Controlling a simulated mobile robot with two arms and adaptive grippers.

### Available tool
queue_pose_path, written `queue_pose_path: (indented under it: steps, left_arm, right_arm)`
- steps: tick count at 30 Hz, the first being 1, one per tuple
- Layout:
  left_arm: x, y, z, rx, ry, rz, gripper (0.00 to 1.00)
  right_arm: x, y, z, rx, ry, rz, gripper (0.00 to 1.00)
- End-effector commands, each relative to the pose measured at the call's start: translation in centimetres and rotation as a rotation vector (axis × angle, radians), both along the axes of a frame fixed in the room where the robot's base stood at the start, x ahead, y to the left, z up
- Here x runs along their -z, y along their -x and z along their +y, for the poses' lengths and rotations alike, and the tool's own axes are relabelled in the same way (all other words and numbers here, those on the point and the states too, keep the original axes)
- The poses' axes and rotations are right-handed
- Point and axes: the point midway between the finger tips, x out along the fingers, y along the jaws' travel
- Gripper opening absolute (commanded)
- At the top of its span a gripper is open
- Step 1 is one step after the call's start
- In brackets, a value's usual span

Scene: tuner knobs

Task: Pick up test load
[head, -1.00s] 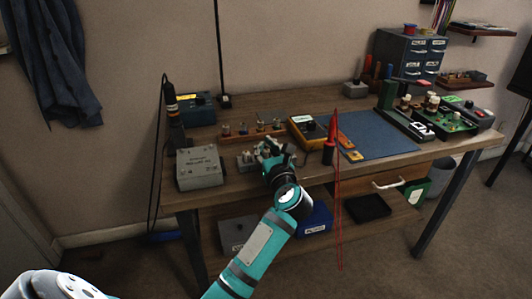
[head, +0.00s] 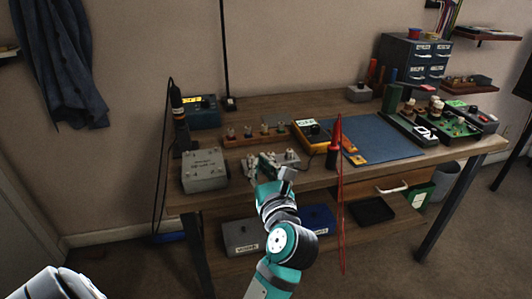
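I cannot tell for sure which thing is the test load; the small lettering is not readable. A grey metal box (head: 204,170) with lettering on its lid sits at the bench's front left.
A wooden rack of small parts (head: 256,134) stands behind the gripper. A yellow meter (head: 312,134) and a probe with red leads (head: 333,158) are to the right. The blue mat (head: 372,138) is mostly bare. A black-handled tool with a cord stands at left.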

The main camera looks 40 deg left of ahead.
Motion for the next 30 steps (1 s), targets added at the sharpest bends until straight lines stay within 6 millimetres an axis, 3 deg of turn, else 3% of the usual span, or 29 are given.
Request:
queue_pose_path:
  steps: [6, 17, 30]
  left_arm:
    - [-0.2, 2.2, -1.0, 0.0, 0.0, 0.001, 0.0]
    - [-0.3, 2.6, -1.1, -0.001, -0.001, 0.001, 0.01]
    - [-0.3, 2.6, -1.1, -0.001, -0.001, 0.0, 0.59]
  right_arm:
    - [-0.2, -0.3, 0.0, 0.0, 0.0, -0.003, 0.53]
    - [-0.4, -0.5, 0.0, 0.001, 0.0, -0.005, 0.53]
    - [-0.3, -0.1, 0.0, 0.002, 0.0, -0.001, 0.53]
